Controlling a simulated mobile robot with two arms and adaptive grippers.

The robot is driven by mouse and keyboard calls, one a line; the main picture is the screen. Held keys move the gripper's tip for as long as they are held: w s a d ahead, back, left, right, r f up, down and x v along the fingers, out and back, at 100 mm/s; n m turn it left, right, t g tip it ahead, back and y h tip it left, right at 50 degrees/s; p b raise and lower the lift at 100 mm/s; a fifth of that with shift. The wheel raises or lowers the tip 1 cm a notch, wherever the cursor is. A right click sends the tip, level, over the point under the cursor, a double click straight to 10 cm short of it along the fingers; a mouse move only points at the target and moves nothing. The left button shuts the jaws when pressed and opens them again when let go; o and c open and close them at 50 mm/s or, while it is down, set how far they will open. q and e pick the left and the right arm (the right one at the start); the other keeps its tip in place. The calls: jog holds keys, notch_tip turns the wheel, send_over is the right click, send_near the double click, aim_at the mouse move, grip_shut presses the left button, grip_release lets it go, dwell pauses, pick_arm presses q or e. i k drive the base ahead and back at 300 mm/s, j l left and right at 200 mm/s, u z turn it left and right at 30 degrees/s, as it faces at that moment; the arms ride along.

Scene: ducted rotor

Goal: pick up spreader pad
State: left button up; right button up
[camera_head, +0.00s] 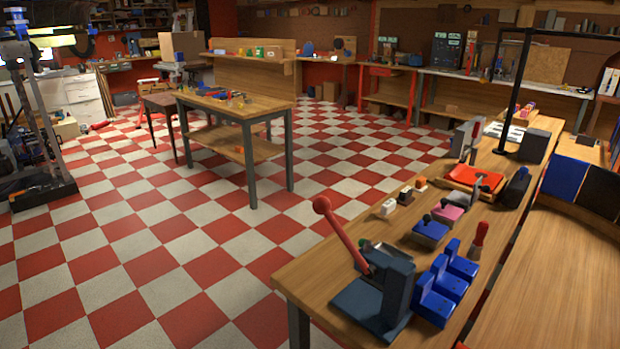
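Neither of my grippers is in view. I cannot tell for certain which item is the spreader pad. On the right workbench (310,272), a flat blue pad with a dark round knob (430,231) lies behind the lever press. A similar pink pad with a dark knob (447,212) lies just beyond it. Both rest on the bench top, with nothing holding them.
A lever press (385,292) with a red ball handle stands at the bench's near end, beside blue stepped blocks (444,283). A red tray (475,178) and a black pole stand farther back. A wooden table (235,103) stands mid-room; the checkered floor between is clear.

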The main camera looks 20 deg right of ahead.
aim_at(420, 187)
jog(key=i+j+u, duration=0.25)
jog(key=i+u, duration=0.25)
jog(key=i, duration=0.15)
jog(key=i+u, duration=0.5)
jog(key=i, duration=0.15)
jog(key=i+l+z, duration=0.1)
jog(key=i+z, duration=0.3)
jog(key=i, duration=0.15)
jog(key=i+j+z, duration=0.1)
jog(key=i+z, duration=0.35)
jog(key=i+j+z, duration=0.25)
jog(key=i+z, duration=0.15)
jog(key=i, duration=0.15)
